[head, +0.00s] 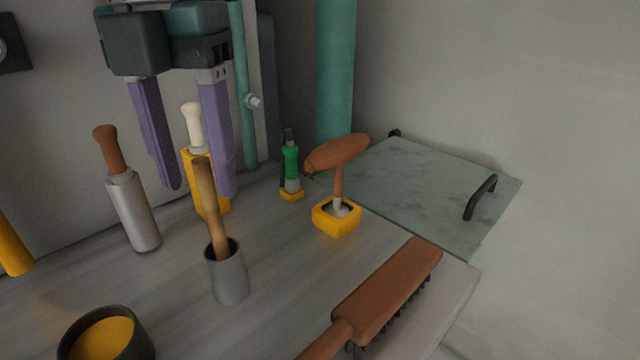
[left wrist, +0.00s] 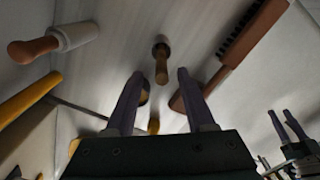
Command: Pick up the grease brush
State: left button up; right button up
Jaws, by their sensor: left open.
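A tan wooden handle (head: 209,205) stands tilted in a grey cup (head: 229,275) on the bench; it looks like the grease brush, but its lower end is hidden in the cup. The handle also shows in the left wrist view (left wrist: 161,66), beyond the fingertips. My left gripper (head: 201,190) is open, with two purple fingers pointing down, above and behind the cup. Nothing is held between the fingers, which also show in the left wrist view (left wrist: 160,76). My right gripper (left wrist: 286,124) appears small at the right edge there, its fingers apart.
A cream-handled tool (head: 193,125) in a yellow holder stands behind the fingers. A brown-handled grey cylinder (head: 132,210) is left. A bristle brush (head: 388,291) lies front right, a bowl of yellow paste (head: 105,338) front left. A mallet-like tool (head: 338,157) stands right.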

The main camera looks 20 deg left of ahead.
aim_at(212, 211)
pick_arm(q)
jog(key=f, duration=0.5)
jog(key=shift+w+f, duration=0.3)
jog(key=shift+w, duration=0.05)
grip_shut()
